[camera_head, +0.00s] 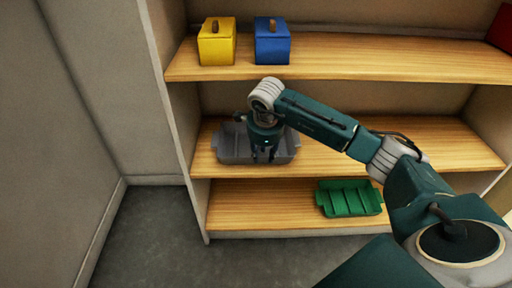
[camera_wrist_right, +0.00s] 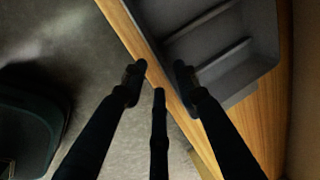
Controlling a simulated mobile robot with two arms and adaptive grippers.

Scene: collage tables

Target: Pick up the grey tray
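The grey tray (camera_head: 229,152) rests on the middle wooden shelf, toward its left end. It is shallow, and in the right wrist view the tray (camera_wrist_right: 217,58) shows raised dividers inside, at the upper right. My right gripper (camera_head: 264,158) hangs in front of the tray in the head view and hides part of it. In the right wrist view the dark fingers of my right gripper (camera_wrist_right: 158,80) are spread apart with nothing between them, near the shelf's front edge. One finger overlaps the tray's near edge; contact cannot be told. My left gripper is out of view.
A green tray (camera_head: 349,198) lies on the bottom shelf (camera_head: 260,205). A yellow box (camera_head: 216,49) and a blue box (camera_head: 272,48) stand on the top shelf (camera_head: 380,60). The middle shelf (camera_head: 400,140) is clear right of the grey tray. A wall stands left.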

